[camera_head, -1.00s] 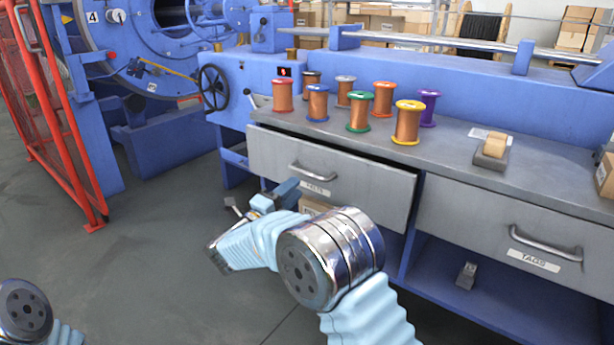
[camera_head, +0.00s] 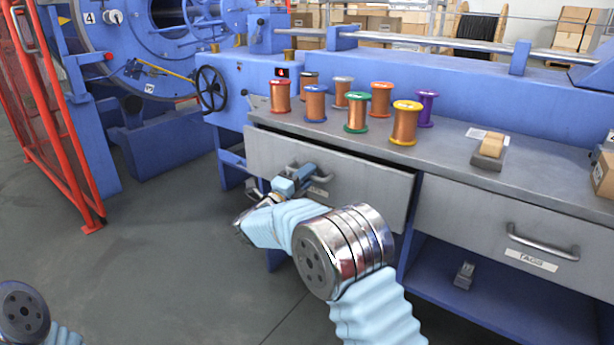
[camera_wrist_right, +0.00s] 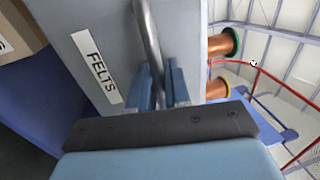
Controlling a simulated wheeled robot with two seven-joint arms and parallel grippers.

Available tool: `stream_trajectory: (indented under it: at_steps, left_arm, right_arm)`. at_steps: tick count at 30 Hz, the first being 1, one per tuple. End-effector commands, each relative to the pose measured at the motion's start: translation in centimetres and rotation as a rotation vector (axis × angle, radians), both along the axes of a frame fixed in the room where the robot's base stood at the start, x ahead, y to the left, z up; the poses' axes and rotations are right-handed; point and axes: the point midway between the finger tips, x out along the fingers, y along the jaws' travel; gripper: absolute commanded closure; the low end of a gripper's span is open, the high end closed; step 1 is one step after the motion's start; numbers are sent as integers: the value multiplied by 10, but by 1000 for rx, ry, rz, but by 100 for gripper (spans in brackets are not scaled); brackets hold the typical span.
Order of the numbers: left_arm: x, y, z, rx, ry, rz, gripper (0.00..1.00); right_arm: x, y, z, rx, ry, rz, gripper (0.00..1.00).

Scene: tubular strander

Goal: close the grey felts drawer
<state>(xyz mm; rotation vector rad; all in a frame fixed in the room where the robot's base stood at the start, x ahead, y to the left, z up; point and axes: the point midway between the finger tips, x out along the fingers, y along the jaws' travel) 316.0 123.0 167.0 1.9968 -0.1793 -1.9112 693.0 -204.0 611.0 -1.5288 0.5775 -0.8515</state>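The grey felts drawer (camera_head: 362,190) is under the left part of the grey worktop in the head view. It stands out a little, with a dark gap along its top right edge. Its bar handle (camera_wrist_right: 147,35) and white FELTS label (camera_wrist_right: 96,66) show in the right wrist view. My right gripper (camera_head: 300,176) is at the handle in the head view. In the wrist view my right gripper's two blue fingers (camera_wrist_right: 161,84) are on either side of the bar, close to it. I cannot tell whether they press on it. My left gripper is out of view.
Several wire spools (camera_head: 356,112) and a small block on a grey holder (camera_head: 488,152) stand on the worktop (camera_head: 450,140). The closed TAGS drawer (camera_head: 500,218) is on the right. A red fence (camera_head: 52,120) stands left. The floor (camera_head: 160,230) at left is clear.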

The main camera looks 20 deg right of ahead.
Motion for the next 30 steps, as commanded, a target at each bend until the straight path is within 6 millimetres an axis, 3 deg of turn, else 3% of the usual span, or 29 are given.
stream_trajectory:
  at_steps: [9,18,26,27,30]
  left_arm:
    - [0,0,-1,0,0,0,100]
    - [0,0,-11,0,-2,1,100]
    - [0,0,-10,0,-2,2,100]
    - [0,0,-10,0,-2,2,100]
    - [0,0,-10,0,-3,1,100]
  right_arm:
    - [1,-2,-1,1,0,-1,100]
    - [26,-34,-2,2,0,-1,100]
    - [28,-36,0,-1,1,0,100]
    - [28,-36,0,-1,1,0,78]
    - [28,-36,0,0,1,-1,70]
